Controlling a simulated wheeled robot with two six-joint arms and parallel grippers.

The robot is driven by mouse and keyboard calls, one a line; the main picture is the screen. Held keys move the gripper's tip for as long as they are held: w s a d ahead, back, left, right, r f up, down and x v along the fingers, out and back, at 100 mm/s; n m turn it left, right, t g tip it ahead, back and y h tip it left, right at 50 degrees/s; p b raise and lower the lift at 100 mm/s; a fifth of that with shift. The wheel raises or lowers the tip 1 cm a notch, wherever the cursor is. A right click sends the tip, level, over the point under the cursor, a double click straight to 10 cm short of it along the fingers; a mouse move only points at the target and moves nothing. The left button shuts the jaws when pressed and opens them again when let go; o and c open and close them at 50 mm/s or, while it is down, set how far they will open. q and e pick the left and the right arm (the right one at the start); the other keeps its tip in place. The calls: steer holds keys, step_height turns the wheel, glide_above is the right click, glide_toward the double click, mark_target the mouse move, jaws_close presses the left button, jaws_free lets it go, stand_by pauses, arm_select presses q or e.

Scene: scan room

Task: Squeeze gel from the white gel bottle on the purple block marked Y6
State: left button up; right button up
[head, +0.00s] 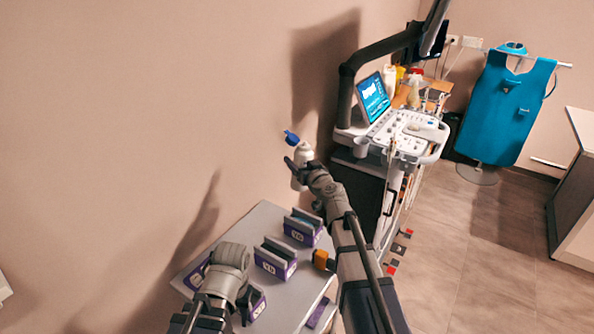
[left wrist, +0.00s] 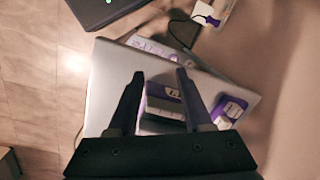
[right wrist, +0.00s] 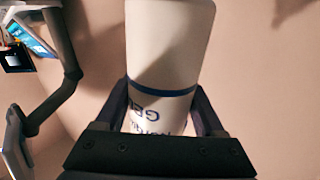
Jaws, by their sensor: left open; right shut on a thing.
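My right gripper (head: 303,169) is shut on the white gel bottle (head: 304,153), holding it in the air above the far end of the grey table (head: 262,216). In the right wrist view the bottle (right wrist: 168,50) has a blue band and "GEL" lettering between the fingers. A blue cap (head: 291,137) shows at its top in the head view. Purple blocks with white labels stand on the table, one at the far end (head: 302,227) and one in the middle (head: 275,259). Their labels are too small to read surely. My left gripper (left wrist: 160,76) is open, above a purple block (left wrist: 163,107).
More purple blocks stand near my left arm, partly hidden. The ultrasound machine (head: 405,133) stands beyond the table. The wall is close on the left; open floor (head: 458,260) lies right.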

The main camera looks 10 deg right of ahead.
steer(key=shift+w+d+r+n+t, duration=0.25)
steer(key=shift+r+n, duration=0.2)
steer(key=shift+r, duration=0.25)
steer(key=shift+w+d+r+n+t, duration=0.1)
steer(key=shift+r+n+t, duration=0.3)
steer(key=shift+r, duration=0.3)
